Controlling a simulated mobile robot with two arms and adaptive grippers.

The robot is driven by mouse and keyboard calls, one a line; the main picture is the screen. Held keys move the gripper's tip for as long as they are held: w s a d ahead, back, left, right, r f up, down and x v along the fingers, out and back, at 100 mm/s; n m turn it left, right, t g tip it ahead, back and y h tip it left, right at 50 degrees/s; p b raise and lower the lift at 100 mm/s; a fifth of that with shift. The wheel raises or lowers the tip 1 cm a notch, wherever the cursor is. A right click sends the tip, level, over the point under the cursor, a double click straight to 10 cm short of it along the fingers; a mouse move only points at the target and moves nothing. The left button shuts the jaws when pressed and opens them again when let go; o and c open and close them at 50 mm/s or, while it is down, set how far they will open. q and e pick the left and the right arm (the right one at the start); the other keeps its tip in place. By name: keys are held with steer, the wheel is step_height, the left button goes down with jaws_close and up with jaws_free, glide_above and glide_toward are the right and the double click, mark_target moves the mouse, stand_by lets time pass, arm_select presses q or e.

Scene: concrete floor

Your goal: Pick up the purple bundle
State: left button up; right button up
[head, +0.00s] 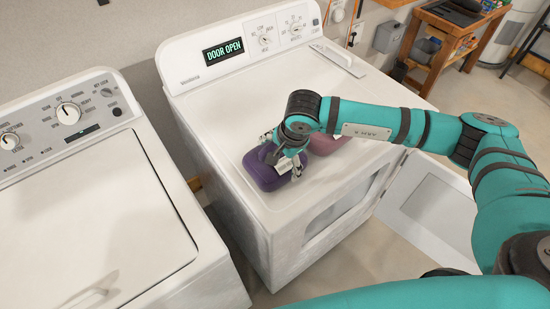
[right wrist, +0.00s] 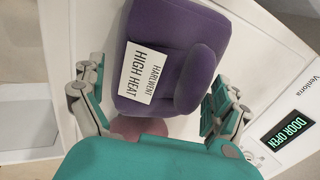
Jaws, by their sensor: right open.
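The purple bundle (head: 262,172) lies on the front left part of the dryer top (head: 225,115). In the right wrist view the purple bundle (right wrist: 175,60) carries a white label reading "HARLWENT HIGH HEAT". My right gripper (head: 284,158) is over the bundle in the head view and hides part of it. In the right wrist view my right gripper (right wrist: 155,95) is open, with one finger on either side of the bundle. I cannot tell whether the fingers touch it. My left gripper is not in view.
A pink bundle (head: 328,142) lies right of the purple one, partly behind my arm. The dryer display (head: 223,51) reads "DOOR OPEN", and its door (head: 432,207) hangs open at the front. A washer (head: 85,215) stands to the left. A wooden bench (head: 455,30) is behind.

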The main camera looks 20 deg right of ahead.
steer(key=shift+c, duration=0.4)
steer(key=c, duration=1.4)
